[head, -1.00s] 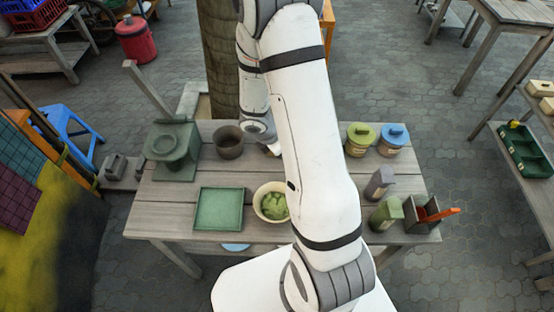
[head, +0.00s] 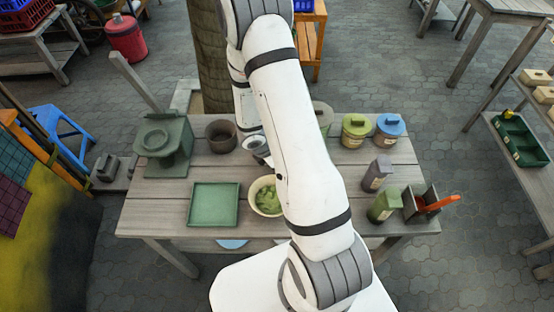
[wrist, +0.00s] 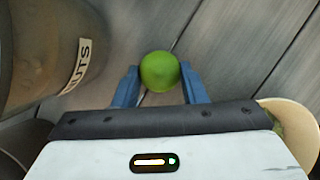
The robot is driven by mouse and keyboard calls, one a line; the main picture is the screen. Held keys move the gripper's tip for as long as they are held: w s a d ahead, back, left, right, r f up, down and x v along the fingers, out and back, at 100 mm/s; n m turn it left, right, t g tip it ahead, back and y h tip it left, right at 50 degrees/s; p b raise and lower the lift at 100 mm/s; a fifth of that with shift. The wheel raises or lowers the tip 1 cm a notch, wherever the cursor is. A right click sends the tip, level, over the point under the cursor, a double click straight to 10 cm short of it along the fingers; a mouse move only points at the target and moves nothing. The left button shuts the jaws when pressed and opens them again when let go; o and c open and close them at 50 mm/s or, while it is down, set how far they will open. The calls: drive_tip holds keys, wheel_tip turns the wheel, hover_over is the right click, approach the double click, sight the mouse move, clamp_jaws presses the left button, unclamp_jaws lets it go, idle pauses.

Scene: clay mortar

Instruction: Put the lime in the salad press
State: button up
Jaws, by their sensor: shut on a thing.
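A round green lime (wrist: 159,71) is held between the two blue fingertips of my gripper (wrist: 160,84) in the wrist view. In the head view my white arm hides the gripper and the lime. A dark green-grey device (head: 164,150) with a round dish on top and a long raised lever (head: 140,85) stands at the left end of the table. It looks like the salad press. The gripper is to the right of it and apart from it.
The table (head: 160,215) carries a brown pot (head: 221,136), a green square tray (head: 213,205) and a cream bowl of greens (head: 266,203). Several lidded jars, such as a yellow-green one (head: 355,132), stand at right. A jar labelled NUTS (wrist: 40,50) is close to my gripper.

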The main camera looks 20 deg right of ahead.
drive_tip(key=shift+f, duration=0.25)
drive_tip(key=o, duration=1)
drive_tip(key=shift+r, duration=0.1)
drive_tip(key=shift+c, duration=0.2)
